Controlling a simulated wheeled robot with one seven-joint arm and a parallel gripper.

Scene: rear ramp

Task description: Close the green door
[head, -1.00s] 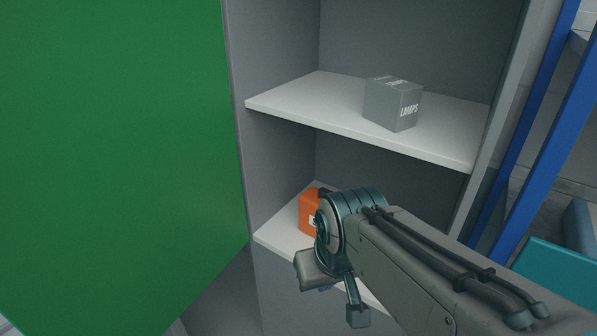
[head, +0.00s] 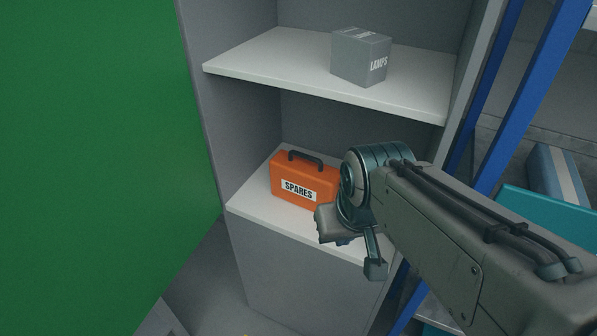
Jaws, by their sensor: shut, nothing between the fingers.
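The green door (head: 90,140) stands open on the left side of the cabinet. It is a large flat panel that fills the left of the head view, and its right edge lies beside the cabinet's left wall. My gripper (head: 343,226) is in front of the lower shelf, right of the door and apart from it. It is shut and empty, and partly hidden behind my wrist.
The grey cabinet (head: 295,278) is open. A grey LAMPS box (head: 360,57) sits on its upper shelf (head: 265,62). An orange SPARES case (head: 298,181) stands on the lower shelf (head: 248,200), partly behind my wrist. A blue rack post (head: 535,95) stands right of the cabinet.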

